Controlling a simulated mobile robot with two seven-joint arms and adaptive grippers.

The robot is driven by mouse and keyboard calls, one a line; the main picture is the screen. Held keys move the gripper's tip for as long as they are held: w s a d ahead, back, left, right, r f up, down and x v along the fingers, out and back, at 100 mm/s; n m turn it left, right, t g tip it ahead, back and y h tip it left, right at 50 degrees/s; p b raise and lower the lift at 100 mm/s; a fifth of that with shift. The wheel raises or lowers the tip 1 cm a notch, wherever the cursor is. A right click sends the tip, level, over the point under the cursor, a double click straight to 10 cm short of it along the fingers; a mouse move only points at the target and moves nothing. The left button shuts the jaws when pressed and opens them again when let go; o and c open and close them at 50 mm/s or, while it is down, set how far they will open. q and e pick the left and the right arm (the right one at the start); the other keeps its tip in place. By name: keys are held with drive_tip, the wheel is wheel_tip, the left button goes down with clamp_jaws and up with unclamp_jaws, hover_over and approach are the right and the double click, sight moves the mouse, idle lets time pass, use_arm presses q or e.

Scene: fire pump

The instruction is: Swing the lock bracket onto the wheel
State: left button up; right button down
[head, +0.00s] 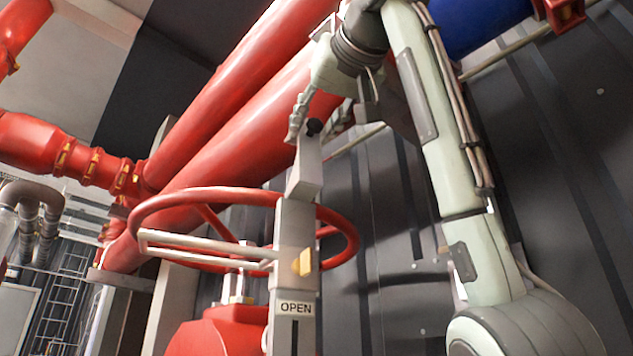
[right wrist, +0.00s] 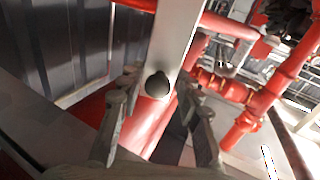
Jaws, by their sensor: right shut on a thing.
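The red handwheel (head: 143,212) lies level above the red valve body in the head view. A grey upright bar (head: 305,175) with a dark round knob (head: 314,126) on top stands at the wheel's near right side. A pale two-pronged bracket (head: 190,242) reaches left from the upright, across the wheel's near side; I cannot tell whether it touches the rim. My right gripper (head: 318,122) is shut on the knob, with one finger on each side. In the right wrist view the knob (right wrist: 157,84) sits between the fingers, against the grey bar (right wrist: 172,40). My left gripper is out of view.
Thick red pipes (head: 230,120) slope behind the wheel. A yellow marker (head: 303,262) and an OPEN label (head: 296,308) are on the upright. A dark ribbed wall (head: 390,240) stands behind on the right. A ladder-like frame (head: 65,285) is at the far left.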

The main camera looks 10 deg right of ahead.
drive_tip(key=shift+d+r, duration=0.1)
drive_tip(key=c, duration=1.3)
unclamp_jaws()
drive_tip(key=shift+s, duration=0.25)
drive_tip(key=v, duration=1.1)
drive_tip(key=shift+s+d, duration=0.15)
drive_tip(key=shift+s, duration=0.05)
